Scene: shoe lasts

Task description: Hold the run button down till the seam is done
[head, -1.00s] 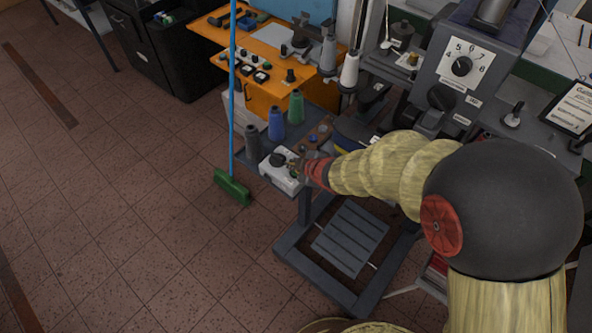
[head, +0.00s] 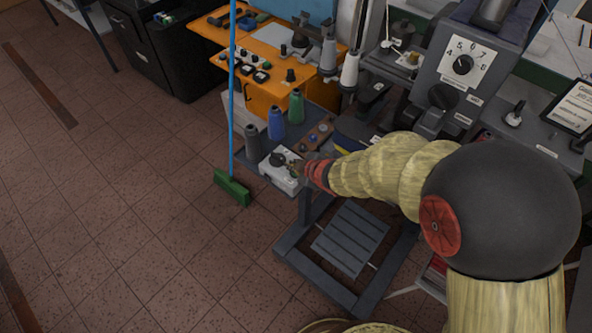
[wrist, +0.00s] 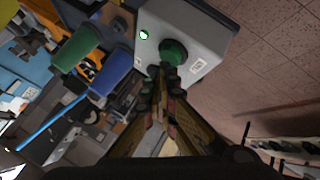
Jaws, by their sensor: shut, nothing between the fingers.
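A pale grey control box (head: 283,183) sits at the front corner of the dark bench, with a dark round knob (head: 277,159) on its top in the head view. The wrist view shows the box (wrist: 205,32) with a round dark green button (wrist: 174,50) and a small lamp glowing green (wrist: 144,34). My gripper (head: 295,168) is shut and empty over the box's right side. In the wrist view the fingertips (wrist: 162,72) overlap the button's lower edge. I cannot tell whether they touch or press it.
Grey, blue (head: 276,123) and green (head: 296,107) thread cones stand behind the box. A green broom (head: 232,187) with a blue handle stands to its left. A machine with a numbered dial (head: 463,65) is at the right. A slatted treadle (head: 350,238) lies below.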

